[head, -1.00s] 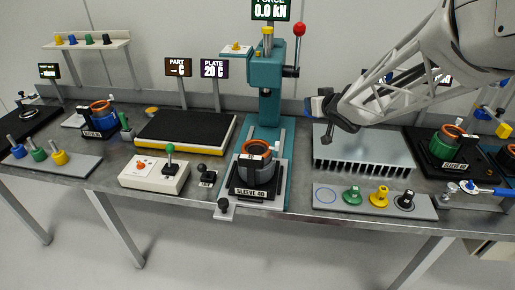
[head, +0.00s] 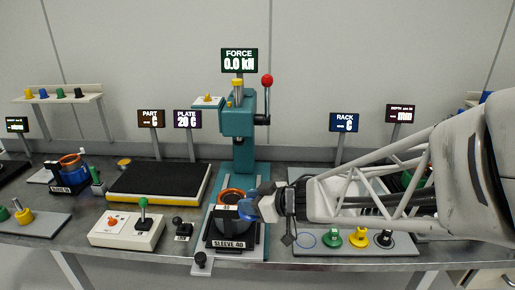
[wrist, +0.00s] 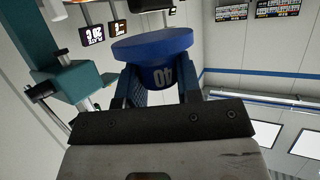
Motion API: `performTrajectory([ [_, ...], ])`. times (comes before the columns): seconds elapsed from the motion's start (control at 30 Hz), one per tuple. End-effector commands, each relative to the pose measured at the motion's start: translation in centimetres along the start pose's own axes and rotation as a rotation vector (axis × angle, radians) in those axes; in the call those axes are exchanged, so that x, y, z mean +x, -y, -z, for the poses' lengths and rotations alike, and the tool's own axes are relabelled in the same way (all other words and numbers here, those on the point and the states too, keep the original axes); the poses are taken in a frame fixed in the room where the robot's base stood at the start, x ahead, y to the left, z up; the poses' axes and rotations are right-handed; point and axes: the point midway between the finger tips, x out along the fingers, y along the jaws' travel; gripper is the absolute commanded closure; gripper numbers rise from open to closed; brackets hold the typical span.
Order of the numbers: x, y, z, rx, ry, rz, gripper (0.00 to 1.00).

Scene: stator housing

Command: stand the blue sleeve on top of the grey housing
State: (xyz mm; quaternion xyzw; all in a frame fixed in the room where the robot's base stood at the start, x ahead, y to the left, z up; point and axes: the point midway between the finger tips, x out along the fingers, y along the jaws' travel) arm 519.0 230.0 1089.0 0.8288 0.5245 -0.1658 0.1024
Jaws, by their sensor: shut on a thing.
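The blue sleeve (head: 247,208) has a wide round flange and a narrower body. In the wrist view the sleeve (wrist: 152,46) shows the number 40, and its narrower body is between the two fingers. My gripper (head: 278,203) is shut on it and reaches in level from the right.
The teal press (head: 238,150) stands just behind the housing. A joystick box (head: 127,228) and a black pad (head: 158,180) are to the left. A rack (head: 308,239) with green, yellow and black pieces and an empty blue-ringed place lies below my arm.

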Motion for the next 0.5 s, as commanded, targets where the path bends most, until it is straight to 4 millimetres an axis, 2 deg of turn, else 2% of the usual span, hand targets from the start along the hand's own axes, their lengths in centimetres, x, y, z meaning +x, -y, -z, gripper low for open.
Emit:
performTrajectory([
  [0.2,-0.15,1.35,-0.53,-0.013,0.001,0.031,0.98],
  [0.5,-0.16,1.42,-0.56,-0.014,0.0,0.033,0.98],
])
